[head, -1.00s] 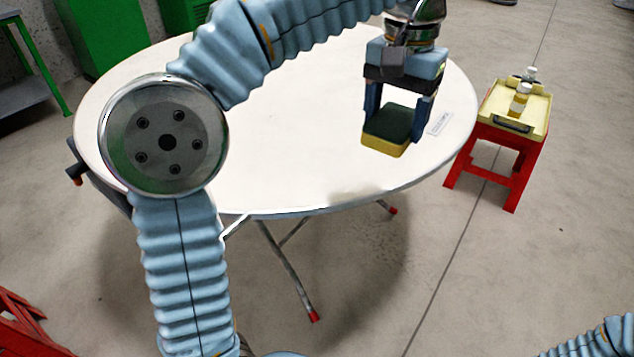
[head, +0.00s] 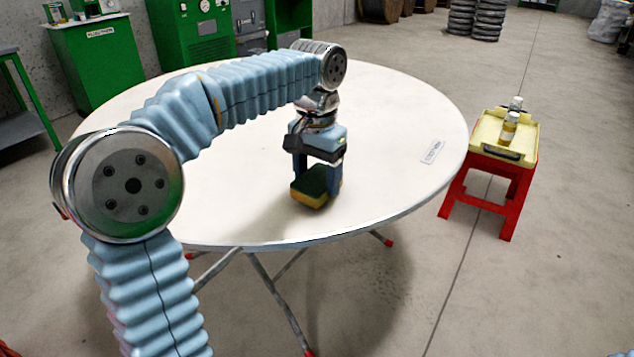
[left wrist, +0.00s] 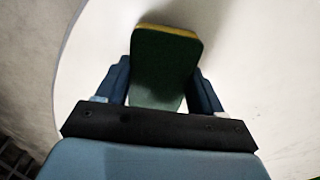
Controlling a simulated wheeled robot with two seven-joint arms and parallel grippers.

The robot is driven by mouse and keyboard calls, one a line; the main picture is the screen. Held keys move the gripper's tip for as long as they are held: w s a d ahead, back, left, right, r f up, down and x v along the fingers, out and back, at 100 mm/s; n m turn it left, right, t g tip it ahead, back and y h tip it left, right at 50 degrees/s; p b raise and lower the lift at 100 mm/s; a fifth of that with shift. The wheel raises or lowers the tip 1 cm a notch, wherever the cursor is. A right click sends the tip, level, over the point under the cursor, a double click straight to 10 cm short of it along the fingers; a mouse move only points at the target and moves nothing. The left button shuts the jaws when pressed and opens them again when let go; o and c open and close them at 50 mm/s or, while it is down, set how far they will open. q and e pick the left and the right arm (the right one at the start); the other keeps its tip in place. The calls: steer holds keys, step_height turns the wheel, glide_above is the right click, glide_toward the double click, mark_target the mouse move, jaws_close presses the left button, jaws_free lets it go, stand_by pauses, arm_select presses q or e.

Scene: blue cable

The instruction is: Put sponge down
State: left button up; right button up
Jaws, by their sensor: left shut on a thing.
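The sponge (head: 311,189) is green on top with a yellow layer below. My left gripper (head: 318,172) is shut on it, with a blue finger on each side, over the front part of the round white table (head: 410,110). In the left wrist view the sponge (left wrist: 165,62) sits between the two fingers (left wrist: 162,88), its green face toward the camera and a yellow edge at the far end. The sponge is low over the tabletop; I cannot tell whether it touches. My right gripper is not in view.
A small label (head: 432,151) lies on the table's right side. The rest of the tabletop is bare. A red stool (head: 483,186) with a yellow tray (head: 491,139) and bottles (head: 509,127) stands to the right. Green cabinets (head: 105,55) stand behind.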

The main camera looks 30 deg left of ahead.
mark_target(318, 178)
arm_select(q)
steer(key=shift+f, duration=0.65)
steer(key=shift+f, duration=0.1)
steer(key=o, duration=1)
step_height(318, 178, up, 12)
steer(key=p, duration=0.3)
